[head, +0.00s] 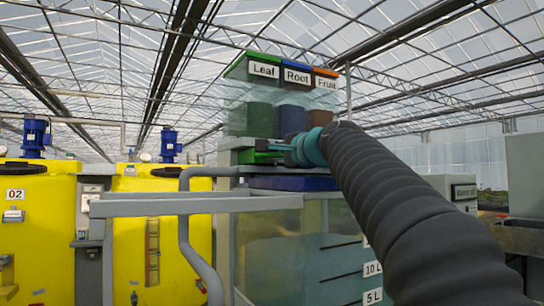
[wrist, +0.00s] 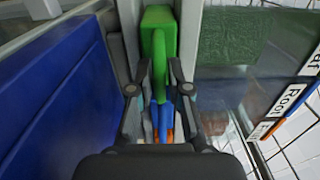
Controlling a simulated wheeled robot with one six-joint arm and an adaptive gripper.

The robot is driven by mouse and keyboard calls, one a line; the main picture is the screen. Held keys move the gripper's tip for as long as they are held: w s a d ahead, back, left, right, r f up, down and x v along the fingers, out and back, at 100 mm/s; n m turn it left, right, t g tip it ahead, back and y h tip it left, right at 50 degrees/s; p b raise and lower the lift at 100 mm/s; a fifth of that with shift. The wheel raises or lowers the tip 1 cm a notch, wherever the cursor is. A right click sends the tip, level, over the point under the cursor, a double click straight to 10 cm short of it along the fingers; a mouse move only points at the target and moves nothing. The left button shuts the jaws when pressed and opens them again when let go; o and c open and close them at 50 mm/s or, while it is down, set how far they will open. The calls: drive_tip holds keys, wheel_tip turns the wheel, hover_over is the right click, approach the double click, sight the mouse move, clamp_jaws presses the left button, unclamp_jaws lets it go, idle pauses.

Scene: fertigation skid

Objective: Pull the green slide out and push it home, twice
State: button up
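The green slide (head: 262,146) shows in the head view under the dosing hoppers, at the left of my gripper (head: 292,150). In the wrist view the green slide (wrist: 158,35) is a green block with a narrower part running down the middle. The two fingers of my gripper (wrist: 160,68) stand on either side of it, part way together. I cannot tell whether both fingers touch it. Blue and orange parts (wrist: 164,125) show further down between the fingers. My wrist hides the lower end of these parts.
The hoppers labelled Leaf (head: 264,69), Root (head: 296,76) and Fruit (head: 326,83) stand above. A blue-lidded clear tank (head: 292,184) is below. A grey rail (head: 190,206) crosses in front. Yellow tanks (head: 38,225) stand at the left. A blue surface (wrist: 55,95) lies close by my gripper.

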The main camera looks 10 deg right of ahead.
drive_tip(key=o, duration=0.3)
drive_tip(key=shift+s, duration=0.1)
drive_tip(key=shift+o, duration=0.2)
drive_tip(key=shift+s, duration=0.1)
drive_tip(key=shift+b+v, duration=1.25)
drive_tip(key=shift+v, duration=2.2)
